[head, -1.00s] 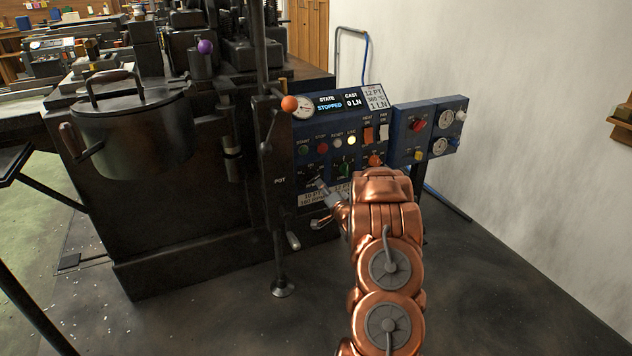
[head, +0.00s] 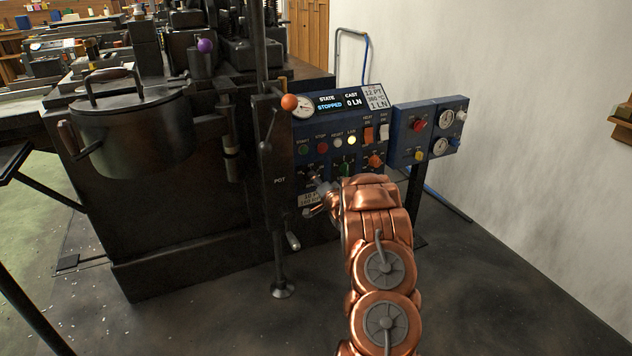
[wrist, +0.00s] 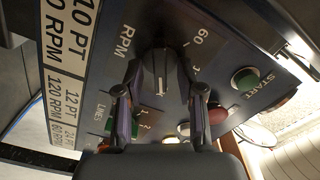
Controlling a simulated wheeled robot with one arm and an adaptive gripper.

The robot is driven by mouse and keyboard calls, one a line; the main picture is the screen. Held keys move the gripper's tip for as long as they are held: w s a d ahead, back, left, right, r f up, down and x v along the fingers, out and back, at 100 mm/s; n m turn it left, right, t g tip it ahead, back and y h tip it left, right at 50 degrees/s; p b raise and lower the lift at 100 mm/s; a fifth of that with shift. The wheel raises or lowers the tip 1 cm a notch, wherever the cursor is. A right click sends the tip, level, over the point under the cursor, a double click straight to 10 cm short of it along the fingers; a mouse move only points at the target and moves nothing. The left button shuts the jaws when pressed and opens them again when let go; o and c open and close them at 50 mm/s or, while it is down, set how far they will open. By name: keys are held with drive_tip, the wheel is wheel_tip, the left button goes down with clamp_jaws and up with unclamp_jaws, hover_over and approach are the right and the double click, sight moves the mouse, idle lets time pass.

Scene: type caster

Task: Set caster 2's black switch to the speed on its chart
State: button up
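The black switch (wrist: 160,76) on caster 2's blue control panel (head: 330,150) shows in the wrist view as a dark knob with a pale pointer line. Beside it, "RPM" and "60" are printed; other marks are partly hidden. The white speed chart (wrist: 66,75) at left reads 12 PT, 120 RPM; its other rows are cut off or small. My gripper (wrist: 160,98) is open, with one finger on each side of the switch. Whether the fingers touch it cannot be told. In the head view my gripper (head: 322,196) is at the panel's lower left, hiding the switch.
A display card (head: 375,96) reads 12 PT, 360 °C, 1 LN; the screen (head: 338,103) reads STOPPED. A lever with an orange ball (head: 289,103) stands left of the panel.

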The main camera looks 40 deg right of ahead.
clamp_jaws()
drive_tip(key=shift+n, duration=0.4)
drive_tip(key=n, duration=1)
drive_tip(key=shift+a+n+p, duration=0.1)
drive_tip(key=shift+n+p, duration=0.2)
drive_tip(key=shift+p, duration=0.1)
drive_tip(key=shift+n, duration=0.3)
drive_tip(key=shift+o, duration=0.4)
unclamp_jaws()
drive_tip(key=shift+r, duration=0.1)
